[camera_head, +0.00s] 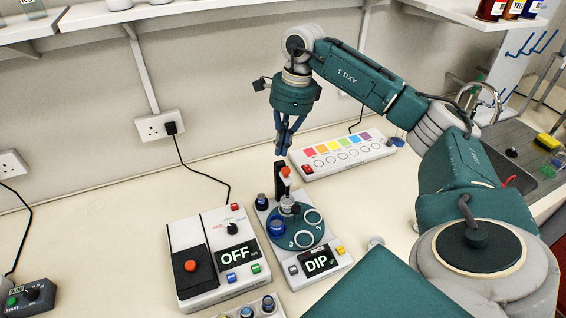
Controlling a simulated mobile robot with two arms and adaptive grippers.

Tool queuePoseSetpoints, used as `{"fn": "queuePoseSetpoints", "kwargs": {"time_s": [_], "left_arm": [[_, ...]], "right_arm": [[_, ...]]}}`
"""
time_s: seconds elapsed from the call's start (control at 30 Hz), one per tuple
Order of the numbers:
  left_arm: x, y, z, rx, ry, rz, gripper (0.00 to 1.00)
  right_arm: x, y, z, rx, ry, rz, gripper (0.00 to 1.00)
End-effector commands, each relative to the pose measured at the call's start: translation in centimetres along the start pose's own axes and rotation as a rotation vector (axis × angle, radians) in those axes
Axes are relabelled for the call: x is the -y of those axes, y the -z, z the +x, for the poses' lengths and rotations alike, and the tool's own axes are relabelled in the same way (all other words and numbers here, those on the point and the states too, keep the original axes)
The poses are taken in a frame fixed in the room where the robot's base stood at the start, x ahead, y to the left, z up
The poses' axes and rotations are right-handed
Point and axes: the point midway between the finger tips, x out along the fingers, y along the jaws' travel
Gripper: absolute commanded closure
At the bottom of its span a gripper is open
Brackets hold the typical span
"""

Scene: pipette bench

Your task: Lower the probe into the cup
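The dip unit (333,262), a white box with a "DIP" display, stands on the bench in the middle of the head view. It carries a teal turntable with numbered white rings and a blue cup (277,227) at its left side. A black upright with a red knob (286,172) rises behind the turntable. A grey probe head (288,204) is in front of it; its lower end is hard to make out. My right gripper (283,152) points down just above the red knob, apart from it, its blue fingers close together. My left gripper is out of view.
A white box with an "OFF" display (237,254) stands just left of the dip unit. A strip with coloured squares (343,153) lies behind. A holder with blue-topped items (268,304) is in front. A timer (32,296) sits far left. The bench at left is mostly clear.

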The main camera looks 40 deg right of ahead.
Motion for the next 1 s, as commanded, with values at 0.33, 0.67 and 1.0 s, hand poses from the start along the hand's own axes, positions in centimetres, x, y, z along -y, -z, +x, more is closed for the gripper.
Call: {"fn": "queuePoseSetpoints", "kwargs": {"time_s": [0.33,0.67,1.0], "left_arm": [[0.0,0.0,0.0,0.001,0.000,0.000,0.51],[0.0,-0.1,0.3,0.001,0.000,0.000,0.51],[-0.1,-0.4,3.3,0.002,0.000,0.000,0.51]], "right_arm": [[0.7,2.6,-1.2,-0.069,0.010,0.022,1.00],[0.7,2.5,-0.8,-0.067,0.010,0.021,1.00],[0.7,2.8,2.8,-0.067,0.009,0.021,1.00]]}}
